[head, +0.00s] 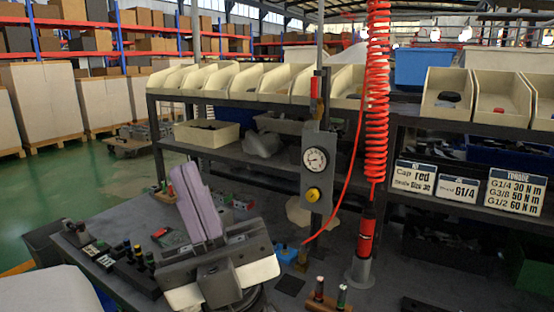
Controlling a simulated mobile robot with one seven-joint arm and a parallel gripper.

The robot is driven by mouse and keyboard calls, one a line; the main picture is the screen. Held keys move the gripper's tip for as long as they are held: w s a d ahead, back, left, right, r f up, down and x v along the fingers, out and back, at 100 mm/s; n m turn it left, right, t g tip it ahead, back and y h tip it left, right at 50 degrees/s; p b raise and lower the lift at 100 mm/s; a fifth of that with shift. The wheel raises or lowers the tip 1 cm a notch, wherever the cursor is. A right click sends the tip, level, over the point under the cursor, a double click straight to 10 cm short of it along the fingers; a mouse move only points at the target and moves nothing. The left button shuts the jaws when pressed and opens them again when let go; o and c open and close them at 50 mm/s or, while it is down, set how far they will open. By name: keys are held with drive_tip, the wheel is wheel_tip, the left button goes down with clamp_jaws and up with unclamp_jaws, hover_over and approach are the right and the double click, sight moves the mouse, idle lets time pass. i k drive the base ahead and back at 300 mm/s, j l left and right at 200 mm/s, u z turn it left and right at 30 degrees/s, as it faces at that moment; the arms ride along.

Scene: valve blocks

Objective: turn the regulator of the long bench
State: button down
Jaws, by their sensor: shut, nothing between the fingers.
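The regulator is a grey upright box with a round white gauge (314,160) and a yellow knob (313,194) below it. It is mounted on a post at the long bench (400,293). A thin red hose runs down near it. My gripper (183,172) is in the lower left middle of the view, with its lavender fingers together and pointing up. It is left of the regulator and apart from it. Nothing shows between the fingers. The gripper body hides part of the bench top.
A red coiled hose (377,90) hangs right of the regulator above a red and grey cylinder (364,245). A small wooden stand (326,302) holds fittings in front. More fittings (125,262) lie at left. Cream bins (270,83) line the shelf above; signs (515,192) stand right.

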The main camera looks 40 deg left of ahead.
sight(313, 195)
drive_tip(key=u, duration=1)
drive_tip(key=j, duration=0.1)
